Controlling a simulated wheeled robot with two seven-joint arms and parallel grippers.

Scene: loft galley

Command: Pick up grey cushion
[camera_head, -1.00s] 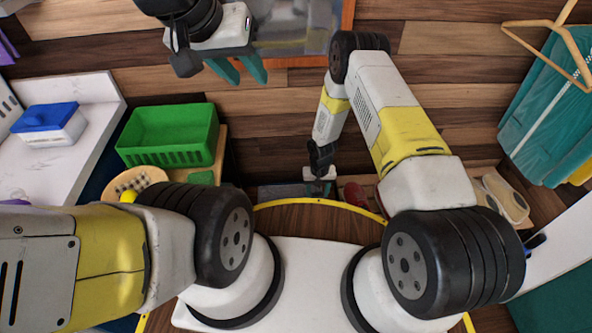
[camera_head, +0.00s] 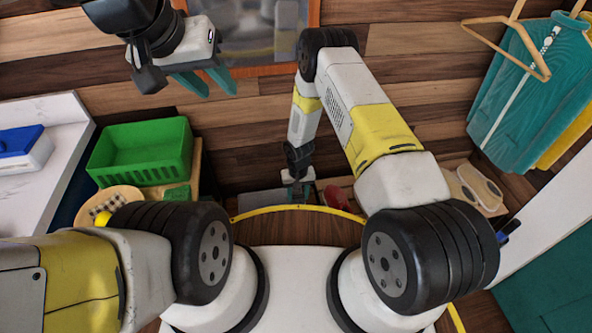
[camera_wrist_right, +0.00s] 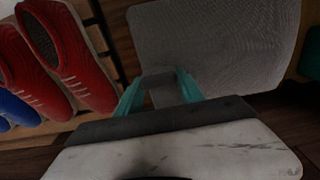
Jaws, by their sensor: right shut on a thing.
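The grey cushion (camera_wrist_right: 215,40) fills the upper right of the right wrist view, with a ribbed fabric face. My right gripper (camera_wrist_right: 160,88) has its teal fingers at the cushion's near edge, shut on it. In the head view my right gripper (camera_head: 298,190) is small and low by the wall, beyond my base; the cushion cannot be made out clearly there. My left gripper (camera_head: 206,84) is raised at the upper left of the head view, its teal fingers apart and empty.
Red shoes (camera_wrist_right: 68,55) stand on a slatted rack left of the cushion in the right wrist view. Teal clothing (camera_head: 530,95) hangs at the right, above pale shoes (camera_head: 480,188).

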